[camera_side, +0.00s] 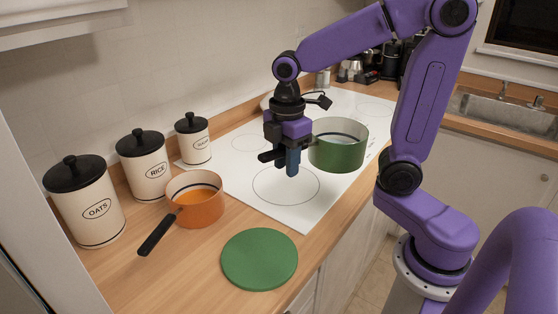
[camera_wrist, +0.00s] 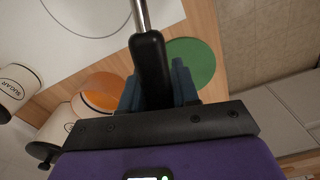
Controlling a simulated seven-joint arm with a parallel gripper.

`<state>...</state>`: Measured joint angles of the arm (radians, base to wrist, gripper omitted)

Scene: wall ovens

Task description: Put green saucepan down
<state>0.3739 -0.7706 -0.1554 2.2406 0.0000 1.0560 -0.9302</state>
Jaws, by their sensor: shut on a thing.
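The green saucepan (camera_side: 338,151) is held above the white cooktop (camera_side: 252,207) in the side view, level and to the right of my gripper (camera_side: 291,162). My gripper is shut on its handle, which is mostly hidden by the fingers in that view. In the wrist view the black saucepan handle (camera_wrist: 151,68) runs between the blue fingers of my gripper (camera_wrist: 158,85), and the pan body is out of frame. A round green mat (camera_side: 260,259) lies flat on the wooden counter, and it also shows in the wrist view (camera_wrist: 192,60).
An orange saucepan (camera_side: 200,207) with a black handle stands on the counter left of the cooktop. Small appliances (camera_side: 365,67) stand at the back. The front cooktop area is clear.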

